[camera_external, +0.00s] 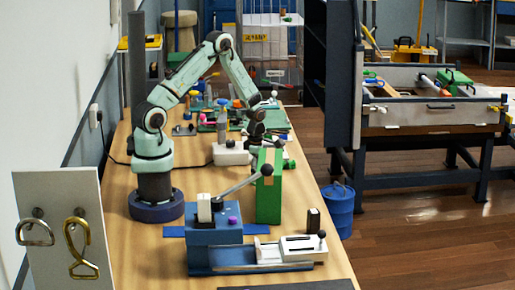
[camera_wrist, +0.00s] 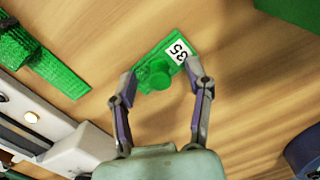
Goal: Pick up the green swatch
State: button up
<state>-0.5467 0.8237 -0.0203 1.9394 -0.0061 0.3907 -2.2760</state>
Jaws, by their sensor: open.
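In the wrist view, a small flat green piece (camera_wrist: 147,59) with a round green knob and a white label reading 35 lies on the wooden table. It looks like the green swatch. My gripper (camera_wrist: 162,73) is open above it, with one finger on each side of the knob. I cannot tell whether the fingers touch the piece. In the external view my gripper (camera_external: 257,130) points down over the table, and its fingertips are partly hidden behind an upright green block. The small piece cannot be made out clearly there.
The upright green block (camera_external: 268,190) stands in front of my gripper. A blue fixture with a lever (camera_external: 212,245) is nearer the camera. In the wrist view, a ribbed green part (camera_wrist: 45,62) and a white device (camera_wrist: 75,145) lie to the left.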

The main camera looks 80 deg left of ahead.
grip_shut()
dwell(0.3)
